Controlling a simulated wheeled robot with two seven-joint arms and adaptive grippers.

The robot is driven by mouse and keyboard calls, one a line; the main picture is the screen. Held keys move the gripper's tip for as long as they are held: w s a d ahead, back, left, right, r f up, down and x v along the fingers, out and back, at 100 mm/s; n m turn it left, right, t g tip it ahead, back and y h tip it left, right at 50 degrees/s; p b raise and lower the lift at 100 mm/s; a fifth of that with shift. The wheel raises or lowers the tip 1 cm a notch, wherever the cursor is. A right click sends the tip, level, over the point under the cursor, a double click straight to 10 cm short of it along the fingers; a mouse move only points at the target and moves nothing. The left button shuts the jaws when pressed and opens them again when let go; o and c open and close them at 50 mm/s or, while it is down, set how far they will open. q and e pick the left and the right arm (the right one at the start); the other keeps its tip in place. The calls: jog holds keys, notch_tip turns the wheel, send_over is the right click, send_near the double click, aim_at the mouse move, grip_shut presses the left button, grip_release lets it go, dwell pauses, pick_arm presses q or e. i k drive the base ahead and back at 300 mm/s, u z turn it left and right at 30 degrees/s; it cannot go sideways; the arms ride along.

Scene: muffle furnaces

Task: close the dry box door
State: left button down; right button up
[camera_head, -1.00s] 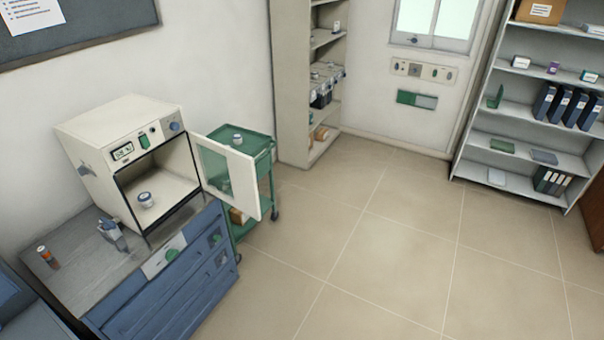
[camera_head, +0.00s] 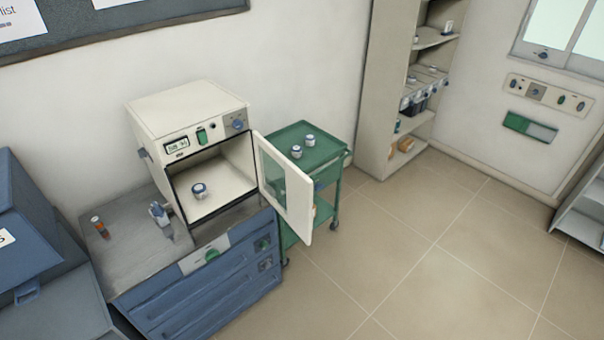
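The dry box (camera_head: 187,110) is a cream cabinet with a display and a knob on its front, standing on a grey-topped blue bench. Its door (camera_head: 286,187), a cream frame with a glass pane, is hinged on the right of the opening and stands wide open, swung out toward the front right. A small round container (camera_head: 199,190) sits inside on the box floor. Neither of my grippers shows in the head view.
The blue bench (camera_head: 213,286) has drawers below; an orange-capped vial (camera_head: 100,227) and a grey-blue item (camera_head: 160,215) stand on its top. A green cart (camera_head: 316,158) with two small jars stands behind the door. Shelves (camera_head: 400,100) stand farther back. The tiled floor (camera_head: 420,270) at right is clear.

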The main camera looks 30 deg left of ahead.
aim_at(299, 213)
jog(key=i, duration=2.5)
jog(key=u, duration=4.05)
jog(key=k, duration=1.05)
jog(key=z, duration=0.55)
